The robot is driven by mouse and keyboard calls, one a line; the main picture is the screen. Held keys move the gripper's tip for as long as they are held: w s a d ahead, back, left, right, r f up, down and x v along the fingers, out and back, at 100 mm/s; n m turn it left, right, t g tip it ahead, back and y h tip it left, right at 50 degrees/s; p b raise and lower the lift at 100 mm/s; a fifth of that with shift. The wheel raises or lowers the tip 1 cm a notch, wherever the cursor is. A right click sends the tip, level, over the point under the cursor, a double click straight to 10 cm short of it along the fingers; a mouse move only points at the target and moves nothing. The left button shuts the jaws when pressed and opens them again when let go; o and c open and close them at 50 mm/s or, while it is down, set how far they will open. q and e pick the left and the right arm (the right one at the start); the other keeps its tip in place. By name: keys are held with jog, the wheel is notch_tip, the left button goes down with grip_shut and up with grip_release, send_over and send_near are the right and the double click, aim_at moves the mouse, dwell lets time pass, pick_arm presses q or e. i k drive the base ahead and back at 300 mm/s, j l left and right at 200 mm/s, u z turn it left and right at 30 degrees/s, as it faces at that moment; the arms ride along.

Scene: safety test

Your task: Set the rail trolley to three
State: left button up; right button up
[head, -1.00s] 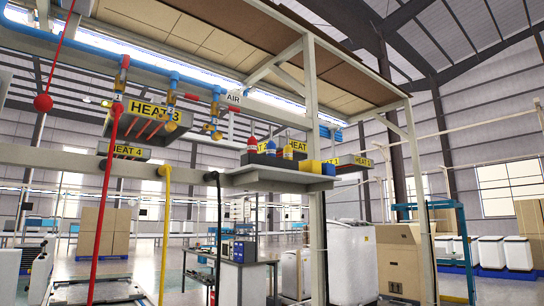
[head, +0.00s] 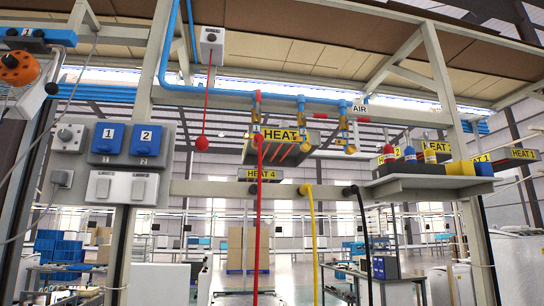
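No part is clearly recognisable as the rail trolley. At the upper left edge, a blue bar (head: 40,36) carries a small mark that looks like 1. An orange round device (head: 18,68) hangs just below it, partly cut off by the frame edge. I cannot tell whether either belongs to the trolley. A yellow HEAT sign (head: 284,135) hangs near the middle, its number hidden behind a hose fitting. Neither of my grippers is in view.
Blue sockets marked 1 (head: 107,139) and 2 (head: 146,140) sit above white switches (head: 120,188). A red ball (head: 202,143) hangs on a cord. Red (head: 258,215), yellow (head: 313,240) and black (head: 366,240) hoses hang down. A shelf (head: 430,186) holds bottles at right.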

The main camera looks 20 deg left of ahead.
aim_at(28, 69)
jog(key=u, duration=2.4)
